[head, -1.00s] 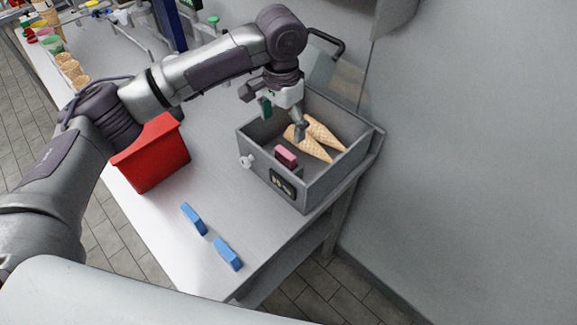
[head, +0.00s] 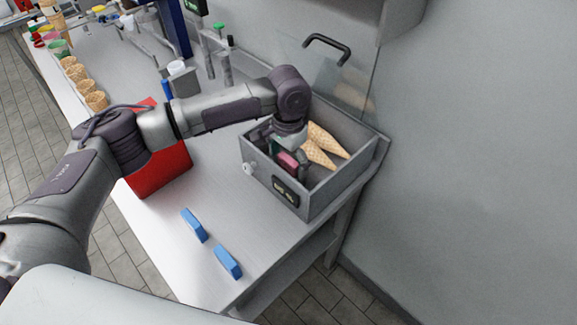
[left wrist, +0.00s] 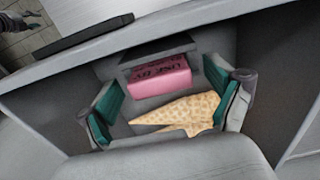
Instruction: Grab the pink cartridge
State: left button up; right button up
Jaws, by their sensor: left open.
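The pink cartridge (head: 288,162) lies in the grey box (head: 335,190) near its front wall, partly covered by my gripper in the head view. In the left wrist view the cartridge (left wrist: 160,78) shows dark lettering and lies against a dark block. My left gripper (head: 289,154) is open, down inside the box and over the cartridge. In the wrist view its green-padded fingers (left wrist: 165,101) are spread to either side, with the cartridge just beyond the line between them. No contact with it is visible. My right gripper is not in view.
Waffle cones (head: 322,145) lie in the box beside the cartridge; one (left wrist: 180,110) shows between the fingers. The box walls are close around the gripper. A red bin (head: 168,175) stands left, partly behind my arm. Two blue blocks (head: 194,225) (head: 228,262) lie on the counter in front.

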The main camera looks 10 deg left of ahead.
pick_arm(q)
jog(key=shift+c, duration=0.4)
jog(key=c, duration=1.2)
